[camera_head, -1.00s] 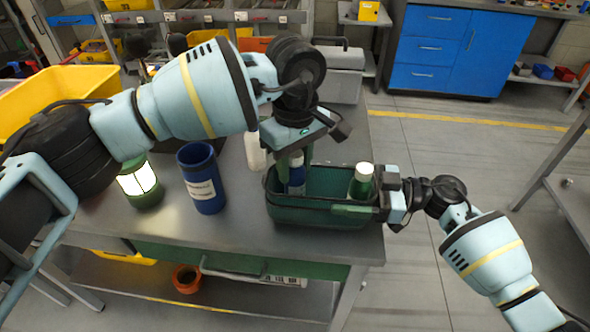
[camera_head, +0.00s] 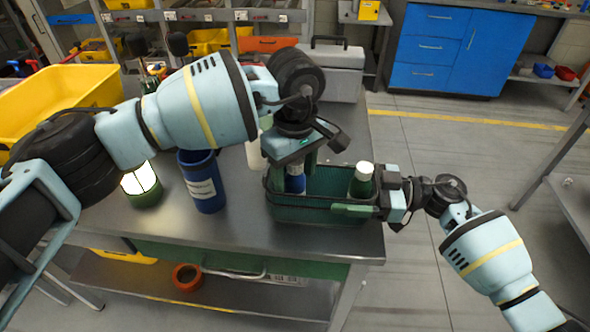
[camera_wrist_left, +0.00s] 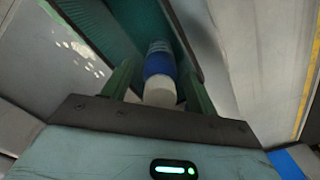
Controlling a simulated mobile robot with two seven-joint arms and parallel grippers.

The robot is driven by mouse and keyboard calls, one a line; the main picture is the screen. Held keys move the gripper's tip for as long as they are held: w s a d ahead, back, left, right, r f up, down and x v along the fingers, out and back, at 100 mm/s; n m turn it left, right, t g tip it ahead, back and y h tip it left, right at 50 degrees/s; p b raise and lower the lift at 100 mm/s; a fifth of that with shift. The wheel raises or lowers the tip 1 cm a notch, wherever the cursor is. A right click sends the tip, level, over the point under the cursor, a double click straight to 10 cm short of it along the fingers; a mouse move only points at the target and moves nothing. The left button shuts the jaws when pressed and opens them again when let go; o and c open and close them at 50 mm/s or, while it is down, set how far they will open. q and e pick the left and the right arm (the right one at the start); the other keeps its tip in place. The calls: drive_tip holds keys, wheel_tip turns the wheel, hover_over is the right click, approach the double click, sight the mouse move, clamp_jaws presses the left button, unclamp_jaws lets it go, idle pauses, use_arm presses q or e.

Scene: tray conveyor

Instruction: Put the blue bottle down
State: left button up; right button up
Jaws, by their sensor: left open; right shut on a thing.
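The blue bottle (camera_head: 295,182) stands inside the green tray (camera_head: 305,213), near its left end. Its white cap and blue body show in the left wrist view (camera_wrist_left: 159,66). My left gripper (camera_head: 298,172) points down into the tray from above. Its fingers are open, one on each side of the bottle, and a gap shows beside the cap in the wrist view. The bottle's base is hidden by the tray wall. My right gripper (camera_head: 356,205) is shut on the tray's right end. A green bottle with a white cap (camera_head: 362,181) stands in the tray's right end.
A grey case (camera_head: 331,75) and a yellow bin (camera_head: 62,98) are further back. The table's right edge is close to the tray.

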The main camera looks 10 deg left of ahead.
use_arm(q)
wheel_tip(320, 180, up, 12)
drive_tip(key=shift+r, duration=0.2)
idle(0.4)
